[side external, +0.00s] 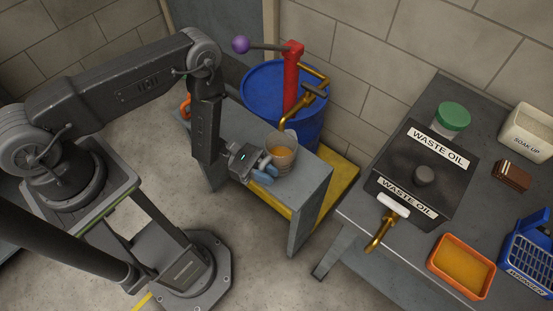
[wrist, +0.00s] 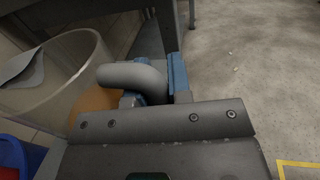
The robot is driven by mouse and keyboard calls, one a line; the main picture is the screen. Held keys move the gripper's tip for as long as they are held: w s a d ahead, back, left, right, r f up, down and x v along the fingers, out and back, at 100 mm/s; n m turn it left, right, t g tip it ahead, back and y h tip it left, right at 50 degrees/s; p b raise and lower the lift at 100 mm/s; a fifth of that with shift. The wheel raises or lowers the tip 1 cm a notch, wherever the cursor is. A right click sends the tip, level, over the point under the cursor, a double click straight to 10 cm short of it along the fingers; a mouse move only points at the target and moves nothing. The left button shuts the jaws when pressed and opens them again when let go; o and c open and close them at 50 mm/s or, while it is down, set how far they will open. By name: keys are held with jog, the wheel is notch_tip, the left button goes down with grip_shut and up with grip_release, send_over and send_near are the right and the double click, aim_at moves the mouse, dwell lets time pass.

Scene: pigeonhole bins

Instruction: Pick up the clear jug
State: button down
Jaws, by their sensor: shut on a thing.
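The clear jug (side external: 281,156) stands on the small grey bench under the brass spout of the blue drum, with amber liquid in it. In the wrist view the jug (wrist: 62,70) fills the left side, and its thick grey handle (wrist: 135,78) runs in between my blue fingertips. My gripper (side external: 265,170) is at the jug's near side, shut on the handle; it also shows in the wrist view (wrist: 155,85). Part of the handle is hidden behind the gripper body.
The blue drum (side external: 258,95) with a red pump (side external: 291,75) and brass spout (side external: 299,107) stands just behind the jug. The grey bench (side external: 305,190) has bare space right of the jug. The right-hand table holds a waste oil box (side external: 449,162) and an orange tray (side external: 437,272).

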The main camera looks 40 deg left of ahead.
aim_at(264, 165)
jog(key=shift+r, duration=0.1)
jog(key=shift+r, duration=0.45)
jog(key=shift+a+r, duration=0.3)
jog(key=shift+r, duration=0.35)
jog(key=shift+a+r, duration=0.3)
jog(key=shift+r, duration=0.3)
jog(key=s+a, duration=0.1)
jog(key=a, duration=0.7)
jog(key=s+a, duration=0.2)
jog(key=a, duration=0.6)
jog(key=shift+s+a, duration=0.25)
jog(key=shift+a, duration=0.05)
